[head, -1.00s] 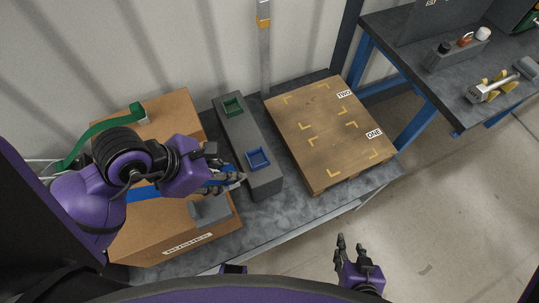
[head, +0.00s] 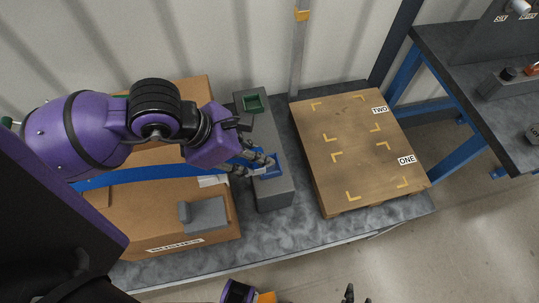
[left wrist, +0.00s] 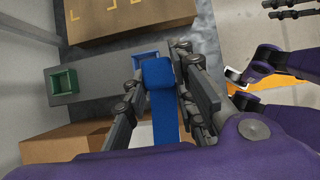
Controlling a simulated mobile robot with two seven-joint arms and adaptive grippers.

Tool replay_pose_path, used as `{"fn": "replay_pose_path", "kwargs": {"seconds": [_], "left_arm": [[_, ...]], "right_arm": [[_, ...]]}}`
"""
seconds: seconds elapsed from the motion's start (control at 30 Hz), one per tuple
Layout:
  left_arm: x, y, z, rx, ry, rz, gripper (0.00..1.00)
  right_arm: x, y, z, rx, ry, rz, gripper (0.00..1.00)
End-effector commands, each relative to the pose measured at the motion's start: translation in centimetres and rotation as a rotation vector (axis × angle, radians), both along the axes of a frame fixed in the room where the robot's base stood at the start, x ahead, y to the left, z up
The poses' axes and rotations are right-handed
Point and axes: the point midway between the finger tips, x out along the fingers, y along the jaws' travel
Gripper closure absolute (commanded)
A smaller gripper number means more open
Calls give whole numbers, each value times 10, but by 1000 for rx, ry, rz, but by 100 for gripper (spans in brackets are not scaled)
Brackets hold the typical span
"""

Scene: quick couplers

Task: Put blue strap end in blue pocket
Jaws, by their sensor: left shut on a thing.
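My left gripper (head: 262,167) is shut on the end of the blue strap (head: 150,173). In the left wrist view the blue strap end (left wrist: 158,74) sits between the two fingers (left wrist: 166,68). The blue pocket (head: 276,171) is in the grey block (head: 275,194), partly hidden by the fingers in the head view. In the left wrist view the blue pocket (left wrist: 144,57) shows just beyond the strap end; whether they touch I cannot tell. My right gripper (head: 357,295) is at the bottom edge of the head view, its fingertips apart.
The green pocket (head: 252,103) is at the far end of the same grey block. A cardboard box (head: 150,220) with a grey fixture (head: 205,214) stands on the left. A brown board (head: 335,180) marked ONE and TWO lies on the right. Another bench (head: 450,75) stands further right.

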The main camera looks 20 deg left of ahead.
Motion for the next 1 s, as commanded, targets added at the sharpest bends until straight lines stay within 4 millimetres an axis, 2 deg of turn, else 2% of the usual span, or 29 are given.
{"fn": "replay_pose_path", "kwargs": {"seconds": [0.03, 0.17, 0.3, 0.6, 0.8, 1.0], "left_arm": [[8, -2, -14, 0, 2, -3, 100], [22, -5, -31, -1, 3, -2, 100], [39, -8, -42, -3, -1, 2, 100], [55, -11, -61, -1, -1, 1, 100], [53, -11, -90, -2, -1, 1, 100], [53, -10, -91, -1, -3, -1, 100]], "right_arm": [[-5, 2, -19, 1, 16, 2, 64], [-6, 4, -38, 3, 27, 8, 64], [6, 6, -27, 6, 6, 12, 64], [3, 6, -25, 5, 8, 11, 64], [-5, 5, -31, 3, 24, 9, 64], [-8, 4, -32, 3, 28, 9, 64]]}}
